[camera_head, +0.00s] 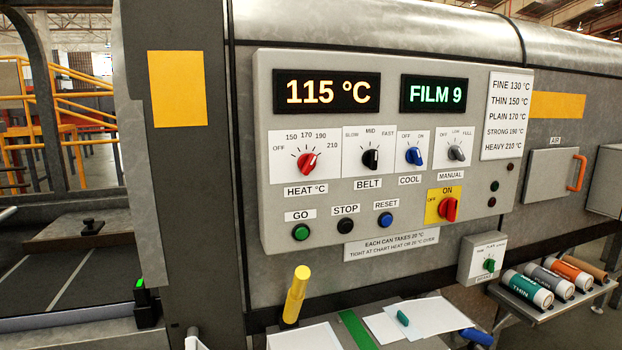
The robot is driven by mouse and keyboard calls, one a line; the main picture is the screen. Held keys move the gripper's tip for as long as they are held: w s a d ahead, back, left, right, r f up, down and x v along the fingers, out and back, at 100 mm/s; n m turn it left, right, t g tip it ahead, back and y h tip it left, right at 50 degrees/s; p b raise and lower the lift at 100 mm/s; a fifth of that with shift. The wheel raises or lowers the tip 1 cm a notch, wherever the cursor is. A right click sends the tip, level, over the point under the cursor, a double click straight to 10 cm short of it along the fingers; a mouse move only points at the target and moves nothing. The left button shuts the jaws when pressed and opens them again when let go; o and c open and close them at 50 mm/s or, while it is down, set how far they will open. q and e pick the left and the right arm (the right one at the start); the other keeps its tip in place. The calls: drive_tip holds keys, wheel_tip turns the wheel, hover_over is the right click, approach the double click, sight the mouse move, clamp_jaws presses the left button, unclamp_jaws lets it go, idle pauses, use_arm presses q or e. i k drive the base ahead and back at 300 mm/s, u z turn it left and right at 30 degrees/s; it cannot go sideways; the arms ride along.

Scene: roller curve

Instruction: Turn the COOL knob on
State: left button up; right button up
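The COOL knob (414,156) is a small blue knob on a white plate on the grey control panel (380,225). OFF is marked at its upper left and ON at its upper right. Its pointer seems to lean up and left, towards OFF, but it is small in this view. The COOL label (410,180) sits below it. Nothing covers or touches the knob. Neither of my grippers can be made out in the head view.
Close neighbours are the black BELT knob (371,158), the MANUAL knob (456,153) and the red main switch (448,208). The red HEAT knob (307,162) is farther left. A yellow handle (296,290) rises below the panel. Labelled cans (527,289) lie at lower right.

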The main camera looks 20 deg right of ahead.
sight(413, 156)
drive_tip(key=z, duration=0.15)
drive_tip(key=k, duration=0.4)
drive_tip(key=u, duration=0.85)
drive_tip(key=i, duration=0.75)
drive_tip(key=z, duration=0.7)
drive_tip(key=i, duration=0.6)
drive_tip(key=z, duration=0.7)
